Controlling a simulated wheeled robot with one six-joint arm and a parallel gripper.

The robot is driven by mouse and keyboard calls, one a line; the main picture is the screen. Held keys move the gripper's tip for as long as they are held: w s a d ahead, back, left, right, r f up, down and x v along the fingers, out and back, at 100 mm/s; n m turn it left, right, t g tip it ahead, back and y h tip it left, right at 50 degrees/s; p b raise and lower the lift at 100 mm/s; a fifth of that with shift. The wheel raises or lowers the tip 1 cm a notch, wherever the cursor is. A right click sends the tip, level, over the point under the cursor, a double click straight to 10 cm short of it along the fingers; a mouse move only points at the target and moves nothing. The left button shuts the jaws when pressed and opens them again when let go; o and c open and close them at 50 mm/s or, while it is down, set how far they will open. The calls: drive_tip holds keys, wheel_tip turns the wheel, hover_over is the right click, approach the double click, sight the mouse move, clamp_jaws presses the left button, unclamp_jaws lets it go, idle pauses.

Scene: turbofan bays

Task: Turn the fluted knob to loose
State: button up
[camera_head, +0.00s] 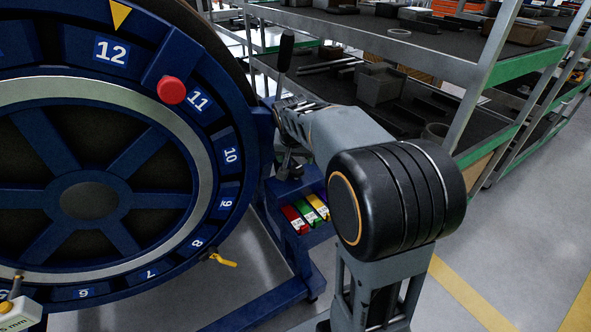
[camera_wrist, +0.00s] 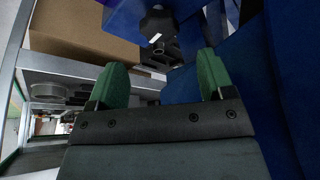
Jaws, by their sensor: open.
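My gripper (camera_wrist: 162,82) is open, with its two green fingertips apart and nothing between them. A dark knob-like part (camera_wrist: 157,22) with an uneven rim shows beyond the fingertips, near the top of the wrist view, against blue structure. It looks like the fluted knob, but its flutes are not clear. A small white mark lies just below it. The knob is apart from the fingertips. In the head view my arm reaches toward the right side of the blue stand, and I cannot clearly pick out the knob or fingertips there.
A large blue numbered wheel (camera_head: 220,120) with a red knob (camera_head: 171,90) fills the left. A black-handled lever (camera_head: 285,52) stands upright beside it. Coloured blocks (camera_head: 302,215) sit low on the stand. Metal shelving (camera_head: 470,85) stands behind; open floor lies right.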

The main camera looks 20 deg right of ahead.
sight(296, 169)
drive_tip(key=b+x, duration=0.1)
drive_tip(key=x, duration=0.6)
drive_tip(key=shift+f, duration=0.15)
